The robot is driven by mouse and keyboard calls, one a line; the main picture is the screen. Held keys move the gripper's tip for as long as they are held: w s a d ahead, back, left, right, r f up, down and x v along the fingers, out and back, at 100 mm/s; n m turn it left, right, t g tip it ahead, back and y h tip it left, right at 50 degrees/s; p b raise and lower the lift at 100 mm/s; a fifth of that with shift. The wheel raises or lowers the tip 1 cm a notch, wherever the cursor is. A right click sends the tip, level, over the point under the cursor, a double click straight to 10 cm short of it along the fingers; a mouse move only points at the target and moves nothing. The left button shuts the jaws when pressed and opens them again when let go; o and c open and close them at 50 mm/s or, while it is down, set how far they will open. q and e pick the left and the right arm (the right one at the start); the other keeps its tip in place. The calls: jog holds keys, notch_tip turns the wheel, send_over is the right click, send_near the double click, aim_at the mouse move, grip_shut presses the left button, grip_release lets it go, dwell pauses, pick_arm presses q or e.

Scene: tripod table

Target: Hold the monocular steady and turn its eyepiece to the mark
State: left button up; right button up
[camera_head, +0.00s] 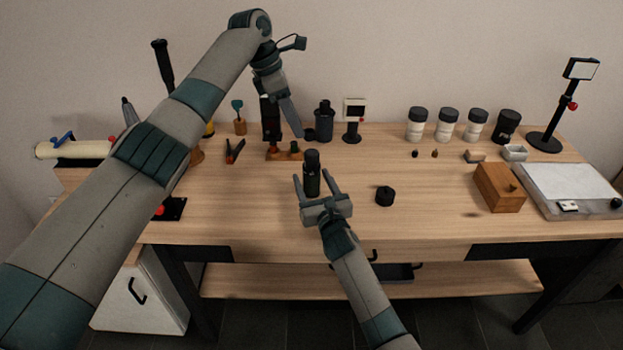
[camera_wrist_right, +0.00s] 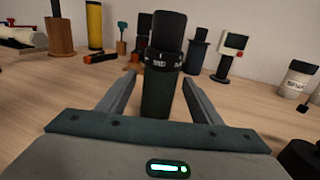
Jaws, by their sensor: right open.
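The monocular (camera_head: 312,181) stands upright on the table, a dark green barrel with a black eyepiece on top. In the right wrist view the monocular (camera_wrist_right: 160,98) shows a black ring with white marks below its eyepiece (camera_wrist_right: 168,31). My right gripper (camera_head: 312,176) is open, with one finger on each side of the barrel; gaps show between the fingers and the barrel. My left gripper (camera_head: 284,118) is higher and farther back, up and left of the monocular. Only one of its fingers shows clearly, beside a dark object, so its opening is unclear.
A black round cap (camera_head: 384,196) lies right of the monocular. A wooden box (camera_head: 499,187) and a white-topped board (camera_head: 570,184) are at the right. Several jars (camera_head: 446,125) and a small screen on a stand (camera_head: 353,118) stand at the back. The front middle is mostly clear.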

jog(key=shift+w+a, duration=0.2)
jog(key=shift+w, duration=0.25)
jog(key=shift+c, duration=0.7)
